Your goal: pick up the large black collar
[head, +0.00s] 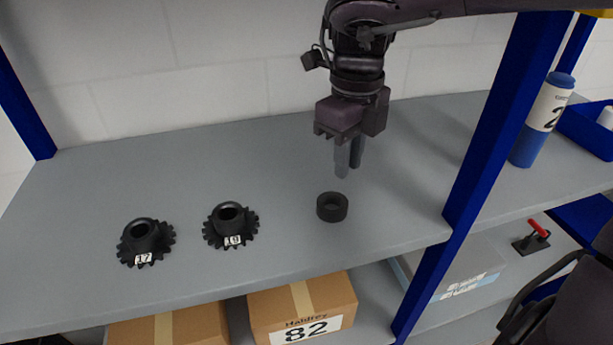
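The large black collar (332,207) is a short dark ring with a round hole. It lies flat on the grey shelf (160,190), right of the two gears. My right gripper (348,172) hangs above and slightly behind the collar, its fingers pointing down and apart from it. One finger looks grey and the other dark; they overlap from this angle, so the gap between them is unclear. Nothing shows held at the fingertips. My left gripper is not in the head view.
Two black gears, marked 17 (144,243) and 19 (231,226), sit left of the collar. A blue upright (470,180) stands to the right, with a blue bottle (544,120) beyond it. The back left of the shelf is clear.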

